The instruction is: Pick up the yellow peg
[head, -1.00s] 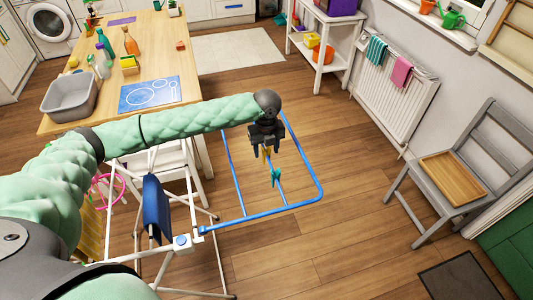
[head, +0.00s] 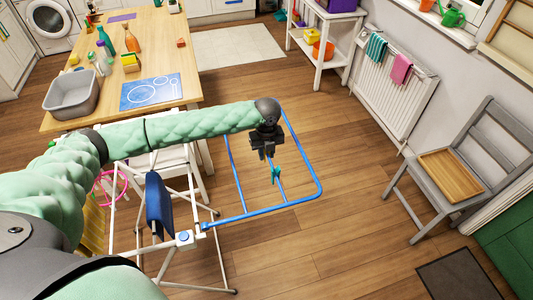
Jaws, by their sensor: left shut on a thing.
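My left gripper (head: 267,154) is over the blue rail frame of the drying rack (head: 262,212), at its middle rail. Its fingers are closed together. The yellow peg cannot be made out now; the closed fingers hide it at the spot where it showed a second ago. A teal peg (head: 276,175) sits on the same middle rail, just below the fingertips in the picture. I cannot tell whether the yellow peg is clear of the rail. My right gripper is not in view.
A wooden table (head: 184,62) with a grey tub (head: 71,93), bottles and a blue mat (head: 151,92) stands at the upper left. A grey chair (head: 452,180) holds a wooden tray on the right. A radiator (head: 395,87) with cloths is on the wall. Floor between is clear.

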